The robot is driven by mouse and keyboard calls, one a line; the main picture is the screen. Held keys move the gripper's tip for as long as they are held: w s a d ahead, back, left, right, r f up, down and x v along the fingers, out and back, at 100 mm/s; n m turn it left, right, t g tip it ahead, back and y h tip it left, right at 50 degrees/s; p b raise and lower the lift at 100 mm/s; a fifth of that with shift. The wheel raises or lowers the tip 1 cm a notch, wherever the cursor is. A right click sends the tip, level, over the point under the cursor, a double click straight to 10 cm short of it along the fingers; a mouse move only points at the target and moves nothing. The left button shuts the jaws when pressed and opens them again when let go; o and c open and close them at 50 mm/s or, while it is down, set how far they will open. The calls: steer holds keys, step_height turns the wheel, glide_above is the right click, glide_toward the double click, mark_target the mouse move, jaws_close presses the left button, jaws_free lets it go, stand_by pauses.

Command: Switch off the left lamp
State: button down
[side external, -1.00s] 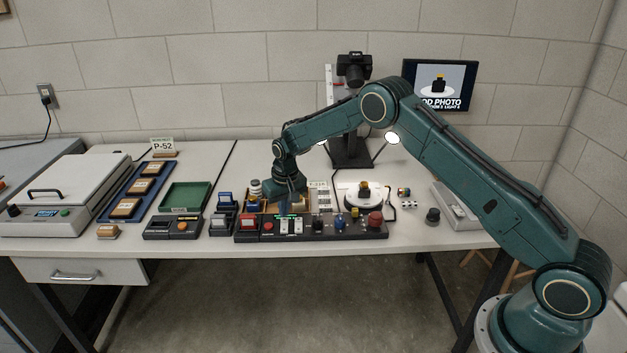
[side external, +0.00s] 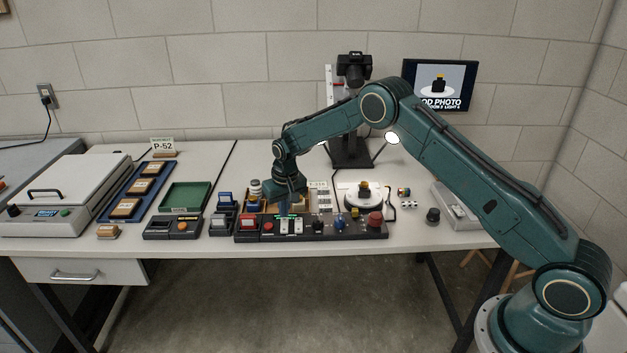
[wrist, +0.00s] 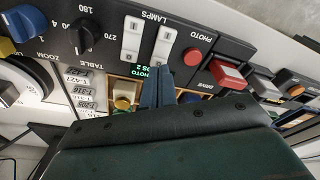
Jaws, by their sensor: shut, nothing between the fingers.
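The control panel (side external: 340,231) lies along the table's front edge. Its two white LAMPS rocker switches stand side by side, the left one (side external: 284,226) and the right one (side external: 298,226). The wrist view is turned round, so the left switch (wrist: 165,46) shows on the right and the right switch (wrist: 131,38) on the left. My gripper (side external: 285,212) is shut and empty, pointing down at the panel's back edge. In the wrist view its fingertips (wrist: 158,74) are close to the left switch's display-side end; contact cannot be told. The right lamp head (side external: 393,138) glows; the left (side external: 322,143) is mostly hidden but bright.
A red PHOTO button (wrist: 193,56) sits beside the left switch, and a black TABLE knob (wrist: 83,36) beyond the right one. The green display (wrist: 146,71) is partly covered by my fingers. A turntable (side external: 364,199) stands behind the panel.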

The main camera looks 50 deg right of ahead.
mark_target(285, 220)
steer(key=shift+f, duration=0.9)
stand_by(0.8)
steer(key=shift+r, duration=3.55)
